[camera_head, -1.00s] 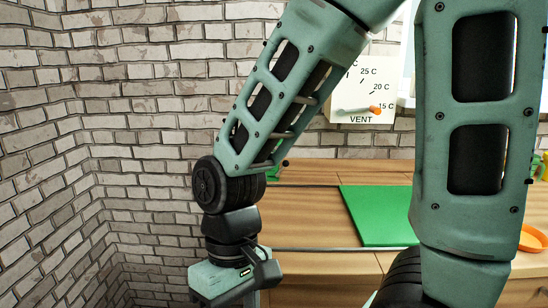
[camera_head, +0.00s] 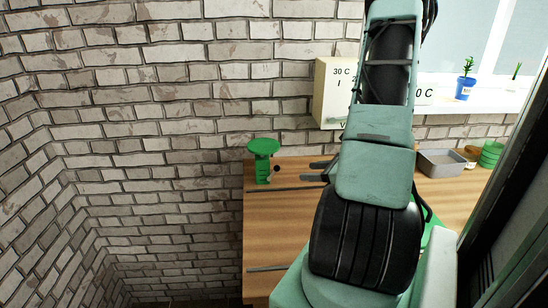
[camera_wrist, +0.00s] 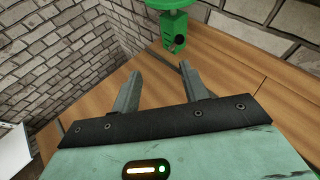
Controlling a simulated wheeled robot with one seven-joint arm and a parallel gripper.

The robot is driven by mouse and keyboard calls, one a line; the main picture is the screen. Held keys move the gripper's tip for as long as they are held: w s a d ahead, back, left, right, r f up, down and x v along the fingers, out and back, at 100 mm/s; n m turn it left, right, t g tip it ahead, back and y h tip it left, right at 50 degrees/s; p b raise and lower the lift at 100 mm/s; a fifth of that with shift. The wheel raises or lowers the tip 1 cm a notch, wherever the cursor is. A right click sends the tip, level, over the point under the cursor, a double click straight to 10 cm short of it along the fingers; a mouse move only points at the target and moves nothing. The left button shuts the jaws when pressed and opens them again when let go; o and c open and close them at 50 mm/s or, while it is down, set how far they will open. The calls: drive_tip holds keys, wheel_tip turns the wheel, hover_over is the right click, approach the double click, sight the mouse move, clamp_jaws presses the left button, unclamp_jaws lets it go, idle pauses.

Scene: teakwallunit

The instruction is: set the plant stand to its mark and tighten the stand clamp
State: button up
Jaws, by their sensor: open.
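The green plant stand (camera_head: 263,160) is upright at the back left of the wooden counter, by the brick wall, with a round top plate on a column. A small dark knob (camera_head: 276,170), seemingly the stand clamp, sticks out on its right side. The stand also shows at the top of the wrist view (camera_wrist: 172,25), its top partly cut off, with the dark knob (camera_wrist: 179,40) facing me. My gripper (camera_head: 318,171) is open and empty, to the right of the stand. Its two fingers (camera_wrist: 158,80) point toward the stand, apart from it. I cannot make out the mark.
A VENT dial box (camera_head: 333,93) hangs on the wall behind my arm. A grey tray (camera_head: 441,163) and green rings (camera_head: 491,154) stand at the right. A blue potted plant (camera_head: 465,86) is on the sill.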

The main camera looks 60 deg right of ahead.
sight(279, 169)
drive_tip(key=shift+m+h, duration=0.7)
drive_tip(key=p+x, duration=0.1)
drive_tip(key=x, duration=0.4)
drive_tip(key=d+p+x, duration=0.1)
drive_tip(key=p+x, duration=0.1)
drive_tip(key=x, duration=0.3)
drive_tip(key=d+p+x, duration=0.1)
drive_tip(key=x, duration=0.5)
drive_tip(key=shift+s+d+f, duration=0.2)
drive_tip(key=shift+s+f, duration=0.1)
drive_tip(key=shift+f, duration=0.05)
